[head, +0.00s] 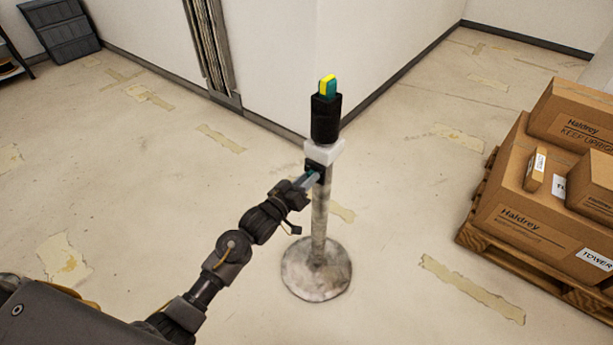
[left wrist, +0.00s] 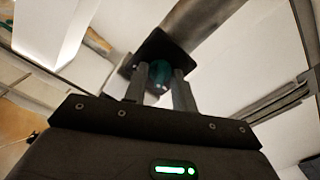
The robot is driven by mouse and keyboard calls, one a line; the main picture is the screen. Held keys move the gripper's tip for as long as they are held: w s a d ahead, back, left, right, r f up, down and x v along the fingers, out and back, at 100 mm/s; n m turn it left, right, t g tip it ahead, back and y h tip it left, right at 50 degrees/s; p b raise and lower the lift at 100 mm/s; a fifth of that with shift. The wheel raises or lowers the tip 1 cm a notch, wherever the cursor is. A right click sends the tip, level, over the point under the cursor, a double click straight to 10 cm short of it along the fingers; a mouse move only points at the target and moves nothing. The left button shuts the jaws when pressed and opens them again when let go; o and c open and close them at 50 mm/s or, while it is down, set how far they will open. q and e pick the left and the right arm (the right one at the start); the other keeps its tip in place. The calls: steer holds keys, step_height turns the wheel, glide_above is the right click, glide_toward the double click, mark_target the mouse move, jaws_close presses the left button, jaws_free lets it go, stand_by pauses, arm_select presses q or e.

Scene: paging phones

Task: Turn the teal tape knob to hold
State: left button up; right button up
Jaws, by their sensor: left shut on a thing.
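The teal tape knob (head: 314,174) sits on a small black plate on the side of a post-mounted device, below a white block (head: 323,151). My left gripper (head: 310,178) reaches it from the lower left and is shut on it. In the left wrist view, the teal knob (left wrist: 159,74) shows between the two grey fingers of my left gripper (left wrist: 159,82), with the black plate (left wrist: 160,45) behind it. The fingers cover much of the knob, and I cannot read its setting or any labels. My right gripper is not in view.
Cartons (head: 520,215) stand on a wooden pallet (head: 480,243) at right. The floor around the base is clear.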

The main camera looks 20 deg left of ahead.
arm_select(q)
steer(key=shift+m+p, duration=2.25)
steer(key=shift+m, duration=5.15)
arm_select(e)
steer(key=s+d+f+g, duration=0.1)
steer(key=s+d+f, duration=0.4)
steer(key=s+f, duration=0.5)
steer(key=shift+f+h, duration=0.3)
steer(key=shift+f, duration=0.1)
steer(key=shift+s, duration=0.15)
arm_select(q)
steer(key=o, duration=0.6)
steer(key=shift+o, duration=0.2)
steer(key=shift+s, duration=0.1)
steer(key=v, duration=1)
steer(key=shift+s+a, duration=0.15)
steer(key=shift+s, duration=0.15)
steer(key=shift+f, duration=0.1)
